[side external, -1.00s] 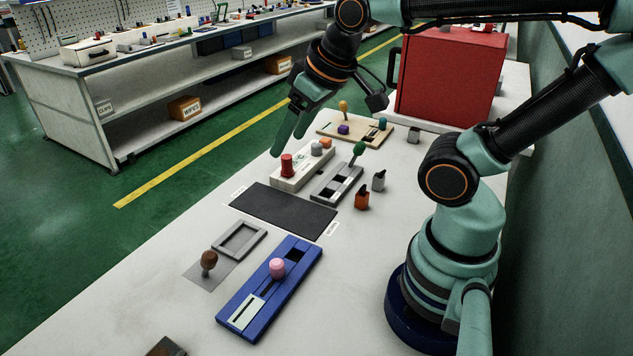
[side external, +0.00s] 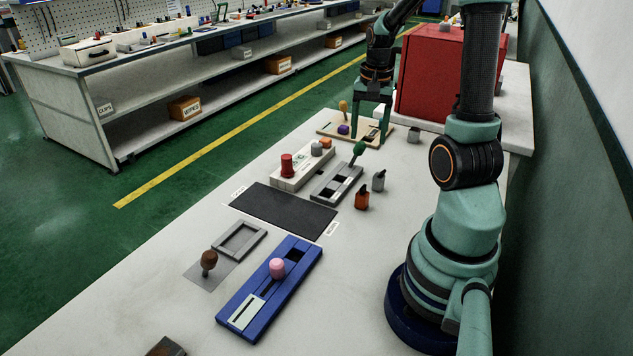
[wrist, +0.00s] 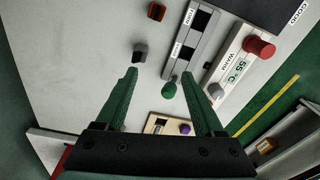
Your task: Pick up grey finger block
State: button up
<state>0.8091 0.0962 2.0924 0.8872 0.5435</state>
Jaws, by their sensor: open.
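A small grey finger block (side external: 379,181) with a dark upper part stands on the white table, behind the orange block. In the wrist view, the grey block (wrist: 140,52) lies just beyond the left fingertip. My gripper (side external: 370,140) is open and empty, its fingers pointing down above the table near the tan board. In the wrist view my gripper (wrist: 160,75) shows both fingers spread, with the grey block outside the gap, apart from them. Another small grey block (side external: 414,136) stands farther back, near the red box.
An orange block (side external: 362,198) stands close to the grey block. A grey slotted fixture with a green knob (side external: 359,149) lies to the left. A tan board (side external: 328,130) with coloured pegs is behind, and the red box (side external: 440,75) stands at the back. Clear table lies right of the orange block.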

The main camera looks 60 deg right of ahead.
aim_at(379, 175)
jog(key=s+d+f, duration=0.1)
jog(key=f, duration=0.2)
jog(key=s+d+f+m, duration=0.1)
jog(key=f, duration=0.2)
jog(key=s+d+f+m, duration=0.1)
jog(key=f, duration=0.1)
jog(key=shift+d+f+g+y, duration=0.15)
jog(key=shift+f+g+y, duration=0.15)
jog(key=shift+f, duration=3.1)
grip_shut()
